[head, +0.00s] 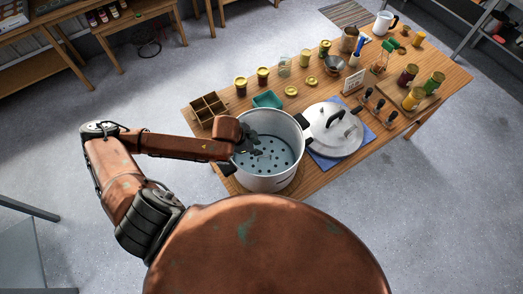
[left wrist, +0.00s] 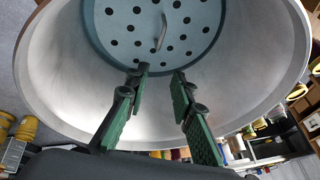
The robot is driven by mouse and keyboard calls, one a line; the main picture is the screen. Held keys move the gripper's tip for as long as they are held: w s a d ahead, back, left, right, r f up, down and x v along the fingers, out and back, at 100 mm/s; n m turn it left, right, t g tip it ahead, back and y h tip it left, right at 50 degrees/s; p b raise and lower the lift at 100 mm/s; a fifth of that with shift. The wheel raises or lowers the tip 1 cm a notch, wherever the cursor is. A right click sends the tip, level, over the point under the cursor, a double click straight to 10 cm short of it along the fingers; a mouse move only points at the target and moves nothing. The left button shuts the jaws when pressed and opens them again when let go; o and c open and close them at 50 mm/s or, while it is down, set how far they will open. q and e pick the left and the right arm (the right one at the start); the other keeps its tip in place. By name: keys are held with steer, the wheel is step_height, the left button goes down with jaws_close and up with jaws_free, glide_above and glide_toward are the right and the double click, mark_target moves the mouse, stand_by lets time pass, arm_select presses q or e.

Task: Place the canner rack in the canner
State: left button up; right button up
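The canner (head: 286,183) is a large pale metal pot with dark handles on the wooden table. The canner rack (head: 268,160), a blue-grey disc with many round holes, is inside it and looks flat, low in the pot. In the left wrist view the rack (left wrist: 125,28) shows a thin curved handle near its middle, and the canner's wall (left wrist: 60,85) surrounds it. My left gripper (head: 246,143) reaches in at the canner's left side. Its green fingers (left wrist: 160,75) are apart with nothing between them, short of the rack's handle. My right gripper is not in view.
The canner lid (head: 333,133) lies on a blue mat right of the canner. A wooden divided box (head: 208,108) and teal tray (head: 267,100) stand behind it. Several jars, a funnel (head: 334,64) and tools on a board (head: 377,107) fill the far table.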

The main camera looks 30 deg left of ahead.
arm_select(q)
steer(key=v, duration=0.3)
steer(key=shift+r, duration=0.3)
